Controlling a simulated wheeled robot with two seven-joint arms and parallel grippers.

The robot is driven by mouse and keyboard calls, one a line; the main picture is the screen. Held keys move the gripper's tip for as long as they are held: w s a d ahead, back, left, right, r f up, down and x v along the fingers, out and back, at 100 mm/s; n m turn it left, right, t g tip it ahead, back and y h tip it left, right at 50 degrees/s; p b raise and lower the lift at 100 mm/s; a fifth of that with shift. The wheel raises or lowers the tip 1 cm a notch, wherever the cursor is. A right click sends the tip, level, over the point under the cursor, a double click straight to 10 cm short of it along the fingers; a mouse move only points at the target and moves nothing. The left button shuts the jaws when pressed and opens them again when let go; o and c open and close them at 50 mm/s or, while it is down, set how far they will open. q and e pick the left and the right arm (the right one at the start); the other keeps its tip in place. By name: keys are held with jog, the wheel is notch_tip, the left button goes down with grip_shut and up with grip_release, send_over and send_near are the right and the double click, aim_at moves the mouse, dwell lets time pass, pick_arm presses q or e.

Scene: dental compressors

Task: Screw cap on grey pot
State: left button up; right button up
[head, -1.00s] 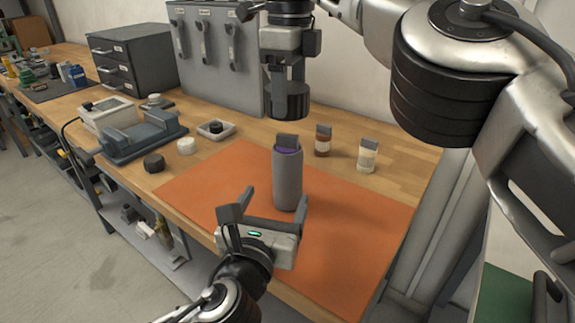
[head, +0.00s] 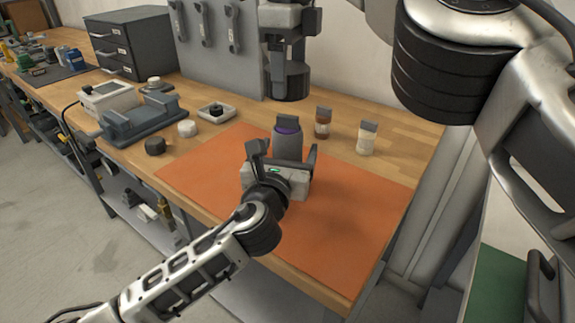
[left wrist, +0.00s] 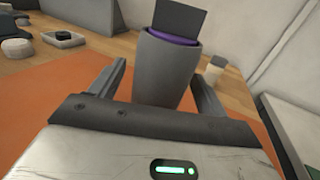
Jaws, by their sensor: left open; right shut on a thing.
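The grey pot (head: 288,145) stands upright on the orange mat, with a purple band at its top and a small dark grey plate above it. My left gripper (head: 285,152) is open, its fingers on either side of the pot. In the left wrist view the pot (left wrist: 165,75) shows between the fingers (left wrist: 160,75), with gaps on both sides. My right gripper (head: 287,68) is shut on a black cap (head: 291,86), held above and slightly behind the pot in the picture. The pot's lower part is hidden by my left gripper in the head view.
A brown bottle (head: 322,123) and a cream bottle (head: 366,140) stand behind the mat (head: 350,215). The mat's right side is clear.

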aim_at(289, 116)
pick_arm(q)
jog(key=shift+x, duration=1.2)
jog(key=c, duration=1.5)
jog(key=shift+o, duration=0.2)
pick_arm(e)
jog(key=shift+f, duration=2.45)
jog(key=shift+f, duration=0.1)
pick_arm(q)
jog(key=shift+f, duration=0.1)
pick_arm(e)
jog(key=shift+f, duration=0.8)
jog(key=shift+f, duration=0.55)
